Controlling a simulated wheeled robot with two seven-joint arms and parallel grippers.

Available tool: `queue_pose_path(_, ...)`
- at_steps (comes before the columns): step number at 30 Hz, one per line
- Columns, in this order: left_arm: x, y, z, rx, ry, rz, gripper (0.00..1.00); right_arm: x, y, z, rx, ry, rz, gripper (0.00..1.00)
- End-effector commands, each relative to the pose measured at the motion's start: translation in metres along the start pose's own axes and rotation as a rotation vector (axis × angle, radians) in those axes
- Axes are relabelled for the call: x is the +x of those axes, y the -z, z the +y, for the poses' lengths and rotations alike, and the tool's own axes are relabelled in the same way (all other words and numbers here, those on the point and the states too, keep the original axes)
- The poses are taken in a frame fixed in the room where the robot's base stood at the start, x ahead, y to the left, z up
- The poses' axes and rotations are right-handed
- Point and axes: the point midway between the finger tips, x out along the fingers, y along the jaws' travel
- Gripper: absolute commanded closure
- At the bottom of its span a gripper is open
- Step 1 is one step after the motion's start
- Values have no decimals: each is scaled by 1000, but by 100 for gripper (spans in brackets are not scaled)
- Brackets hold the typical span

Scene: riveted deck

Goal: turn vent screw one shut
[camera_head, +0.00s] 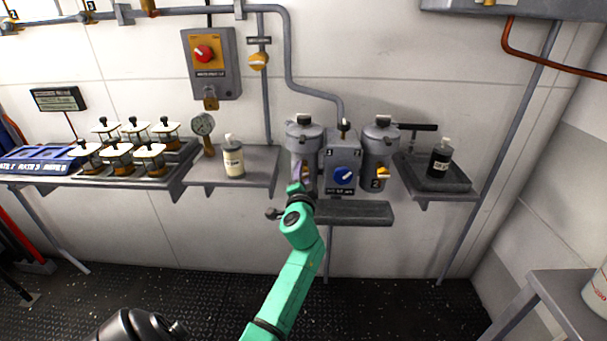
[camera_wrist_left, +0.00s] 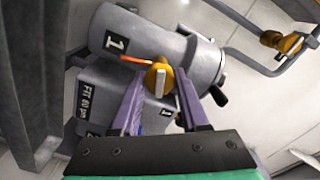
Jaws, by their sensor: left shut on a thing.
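Vent screw one, a yellow knob (camera_wrist_left: 158,74), sits on the side of the grey canister marked 1 (camera_wrist_left: 128,42). The canister also shows in the head view (camera_head: 304,134). My left gripper (camera_wrist_left: 157,84) has its two purple fingers on either side of the knob and is shut on it. An orange strip shows beside the knob, pointing left in the wrist view. In the head view my left gripper (camera_head: 300,176) is in front of canister 1 and hides the screw. My right gripper is not in view.
Right of canister 1 are a grey block with a blue knob (camera_head: 343,176) and canister 2 (camera_head: 378,140) with its own yellow screw (camera_head: 383,172). A grey tray (camera_head: 355,213) lies below. Bottles stand on shelves at both sides (camera_head: 233,160) (camera_head: 440,157).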

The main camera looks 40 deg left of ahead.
Motion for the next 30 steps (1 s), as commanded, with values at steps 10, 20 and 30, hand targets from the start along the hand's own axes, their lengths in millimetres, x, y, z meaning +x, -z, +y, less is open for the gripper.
queue_pose_path(10, 1, 0, -3, 243, 5, -3, 100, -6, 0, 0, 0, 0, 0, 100)
queue_pose_path(20, 1, 0, -4, 336, 7, -3, 100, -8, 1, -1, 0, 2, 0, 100)
queue_pose_path(30, 1, 0, -5, 344, 8, -3, 100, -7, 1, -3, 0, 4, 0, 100)
